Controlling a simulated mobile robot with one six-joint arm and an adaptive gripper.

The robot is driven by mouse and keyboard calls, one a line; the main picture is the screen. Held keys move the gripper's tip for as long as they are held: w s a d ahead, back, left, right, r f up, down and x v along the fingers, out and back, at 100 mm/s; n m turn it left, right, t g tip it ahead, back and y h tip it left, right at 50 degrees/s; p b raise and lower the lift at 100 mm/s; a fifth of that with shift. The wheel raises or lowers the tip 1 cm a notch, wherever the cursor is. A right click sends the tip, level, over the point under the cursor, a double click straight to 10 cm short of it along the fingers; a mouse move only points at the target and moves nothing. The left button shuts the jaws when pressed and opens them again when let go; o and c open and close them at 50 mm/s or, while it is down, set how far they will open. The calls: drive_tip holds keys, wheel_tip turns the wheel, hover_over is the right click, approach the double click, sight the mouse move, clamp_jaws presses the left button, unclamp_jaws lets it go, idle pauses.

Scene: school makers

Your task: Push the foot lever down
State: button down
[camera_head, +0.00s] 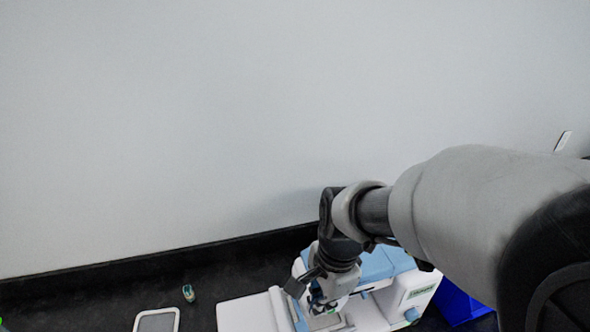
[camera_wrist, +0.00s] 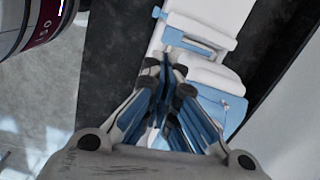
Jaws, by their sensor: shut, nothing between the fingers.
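A white and light-blue sewing machine (camera_head: 383,264) stands on the dark counter at the bottom of the head view. Its white body also fills the upper middle of the wrist view (camera_wrist: 207,18). My gripper (camera_head: 318,301) points down at the machine's left end. In the wrist view my gripper (camera_wrist: 166,62) is shut and empty, its fingertips together in front of a light-blue part of the machine. I cannot make out the foot lever; the fingers cover that part of the machine. Whether the fingertips touch the machine I cannot tell.
A small green and yellow object (camera_head: 188,293) and a white-framed flat item (camera_head: 157,321) lie on the dark counter (camera_head: 90,292) left of the machine. A blue bin (camera_head: 462,304) stands to its right. A plain grey wall (camera_head: 200,120) rises behind.

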sight(303, 328)
drive_tip(key=shift+w+a+f+m+g, duration=0.15)
drive_tip(key=shift+w+a+f+m, duration=0.35)
drive_tip(key=shift+a+f, duration=0.15)
drive_tip(key=shift+w+a+f+m+g, duration=0.15)
drive_tip(key=shift+w+a+f+m, duration=0.2)
drive_tip(key=shift+a+f+m, duration=0.2)
drive_tip(key=shift+f, duration=0.1)
drive_tip(key=f+b, duration=0.6)
drive_tip(key=f, duration=0.1)
drive_tip(key=shift+s+a, duration=0.15)
drive_tip(key=shift+a, duration=0.15)
